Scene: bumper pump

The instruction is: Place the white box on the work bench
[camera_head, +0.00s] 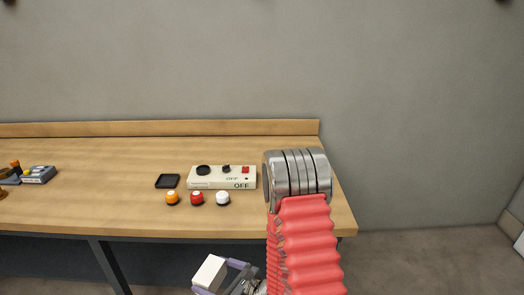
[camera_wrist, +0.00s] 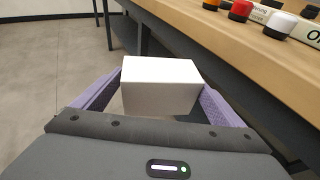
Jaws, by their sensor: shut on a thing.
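The white box (camera_head: 209,273) is at the bottom of the head view, in front of the work bench (camera_head: 80,215) and below its top. My gripper (camera_head: 222,277) has its purple fingers on both sides of the box and is shut on it. In the wrist view the white box (camera_wrist: 160,85) sits between the two purple fingers of my gripper (camera_wrist: 155,95). The bench's front edge (camera_wrist: 235,68) runs to the right of the box, apart from it. Part of my red-sleeved arm hides the right front of the bench.
On the bench stand a white control panel marked OFF (camera_head: 222,178), a black pad (camera_head: 167,181), and orange (camera_head: 172,198), red (camera_head: 196,198) and white (camera_head: 223,198) buttons. Small items (camera_head: 38,175) lie at the far left. The top between them and the black pad is clear.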

